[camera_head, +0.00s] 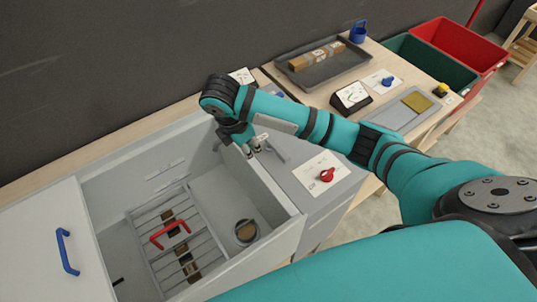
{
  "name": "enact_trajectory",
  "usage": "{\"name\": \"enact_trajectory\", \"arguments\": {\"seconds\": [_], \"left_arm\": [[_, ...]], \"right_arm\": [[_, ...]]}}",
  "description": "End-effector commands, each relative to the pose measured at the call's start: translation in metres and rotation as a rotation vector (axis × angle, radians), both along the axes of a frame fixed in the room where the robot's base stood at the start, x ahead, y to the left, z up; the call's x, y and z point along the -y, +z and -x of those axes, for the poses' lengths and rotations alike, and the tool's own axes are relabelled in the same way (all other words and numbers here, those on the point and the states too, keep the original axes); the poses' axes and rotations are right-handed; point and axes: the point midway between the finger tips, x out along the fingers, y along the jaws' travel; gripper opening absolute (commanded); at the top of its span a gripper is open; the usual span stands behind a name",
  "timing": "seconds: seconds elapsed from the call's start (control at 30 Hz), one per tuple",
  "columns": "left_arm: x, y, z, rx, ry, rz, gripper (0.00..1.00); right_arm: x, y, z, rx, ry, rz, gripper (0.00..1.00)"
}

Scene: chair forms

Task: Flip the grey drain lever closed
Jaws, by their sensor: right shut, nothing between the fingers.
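My right gripper (252,148) is shut and empty, pointing down at the back right rim of the open grey basin (275,235). A grey bar (278,152), which looks like the drain lever, lies just right of the fingertips on the grey top. The gripper and wrist partly hide it, so I cannot tell its exact angle or whether the fingers touch it. A round drain-like opening (246,232) shows inside the basin. My left gripper is not in view.
A red knob (326,175) sits on a white plate in front of the lever. The basin holds a rack with a red handle (170,234). A white lid with a blue handle (66,251) is at left. A dark tray (322,70) and green and red bins (460,45) stand behind.

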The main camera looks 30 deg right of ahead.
Motion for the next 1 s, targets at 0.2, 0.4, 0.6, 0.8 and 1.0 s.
{"name": "enact_trajectory", "arguments": {"seconds": [0.2, 0.4, 0.6, 0.8, 1.0], "left_arm": [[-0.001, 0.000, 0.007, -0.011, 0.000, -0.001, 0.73], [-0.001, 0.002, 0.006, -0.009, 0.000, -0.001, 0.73], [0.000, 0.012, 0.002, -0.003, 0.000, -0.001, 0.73], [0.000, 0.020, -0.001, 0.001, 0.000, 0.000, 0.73], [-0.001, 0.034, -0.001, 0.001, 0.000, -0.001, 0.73]], "right_arm": [[0.000, -0.001, 0.000, 0.001, -0.002, -0.001, 0.00], [0.005, -0.020, 0.000, -0.002, -0.005, -0.002, 0.00], [0.016, -0.059, -0.001, -0.004, -0.006, 0.001, 0.00], [0.025, -0.100, -0.002, -0.002, -0.005, 0.000, 0.00], [0.055, -0.095, -0.007, 0.002, -0.004, 0.000, 0.00]]}}
